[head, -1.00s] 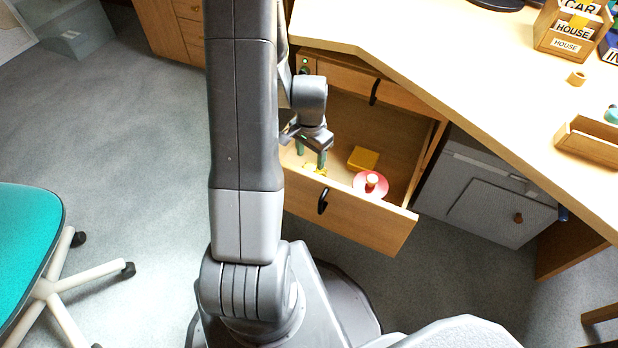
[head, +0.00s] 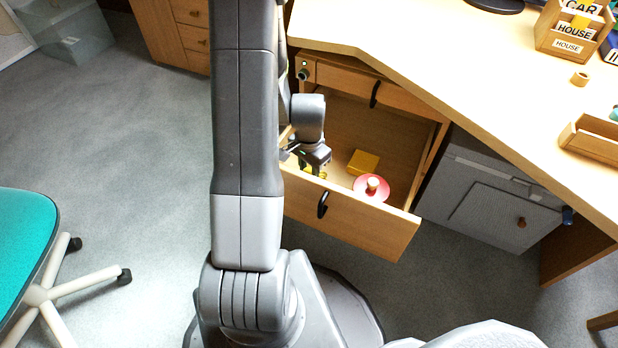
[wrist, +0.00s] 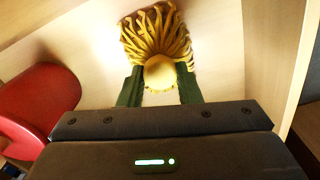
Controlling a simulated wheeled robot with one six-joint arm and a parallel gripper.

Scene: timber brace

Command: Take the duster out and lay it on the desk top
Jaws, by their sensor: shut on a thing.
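The duster (wrist: 158,38), with yellow rope-like strands and a pale round knob, lies in the open drawer (head: 368,218). In the wrist view the green fingers of my gripper (wrist: 160,88) stand on both sides of the knob, shut on it. In the head view my gripper (head: 312,168) is down inside the drawer near its left end, and only a bit of yellow shows by the fingers. The strands seem to rest on the drawer floor; I cannot tell if there is a gap. The pale desk top (head: 440,65) is above the drawer.
A yellow block (head: 363,163) and a red disc with a knob (head: 372,187) lie in the drawer, right of my gripper. A card box (head: 572,30), a small ring (head: 580,78) and a wooden tray (head: 592,140) stand at the desk's right. The desk's middle is clear.

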